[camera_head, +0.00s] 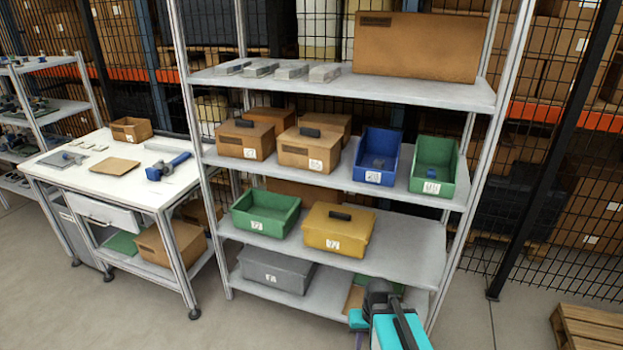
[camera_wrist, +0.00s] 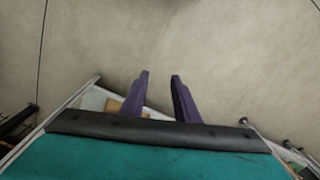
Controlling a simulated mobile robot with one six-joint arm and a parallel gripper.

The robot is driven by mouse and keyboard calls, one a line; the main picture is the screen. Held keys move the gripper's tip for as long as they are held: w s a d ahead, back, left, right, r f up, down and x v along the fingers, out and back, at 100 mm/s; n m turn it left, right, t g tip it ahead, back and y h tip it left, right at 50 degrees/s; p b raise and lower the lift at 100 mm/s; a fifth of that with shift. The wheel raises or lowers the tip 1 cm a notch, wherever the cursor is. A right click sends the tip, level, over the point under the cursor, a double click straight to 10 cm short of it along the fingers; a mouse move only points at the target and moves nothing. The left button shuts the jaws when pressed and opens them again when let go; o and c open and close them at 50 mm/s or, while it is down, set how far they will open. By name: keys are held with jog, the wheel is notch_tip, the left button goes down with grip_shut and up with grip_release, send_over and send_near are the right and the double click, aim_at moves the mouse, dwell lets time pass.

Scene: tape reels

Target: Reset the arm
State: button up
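My gripper (camera_wrist: 160,78) shows in the wrist view as two dark purple fingers, spread apart with a clear gap between them. Nothing is between the fingers; bare floor lies beyond them. In the head view only my teal and black arm shows at the bottom, in front of the lower right of the shelf rack; the fingertips cannot be made out there.
The metal shelf rack (camera_head: 400,262) holds a green bin (camera_head: 266,212), a yellow box (camera_head: 338,230), a blue bin (camera_head: 378,155) and cardboard boxes. A white worktable (camera_head: 95,172) stands left. A wooden pallet (camera_head: 590,328) lies right. Floor (camera_head: 110,310) at front left is clear.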

jog(key=s+f+g, duration=0.2)
jog(key=s+f, duration=0.7)
jog(key=s, duration=0.4)
jog(key=s+f+g, duration=0.3)
jog(key=s+f, duration=0.6)
jog(key=s, duration=0.4)
jog(key=shift+s+d+f+g, duration=0.15)
jog(key=shift+s+d+g, duration=0.05)
jog(key=shift+g, duration=0.1)
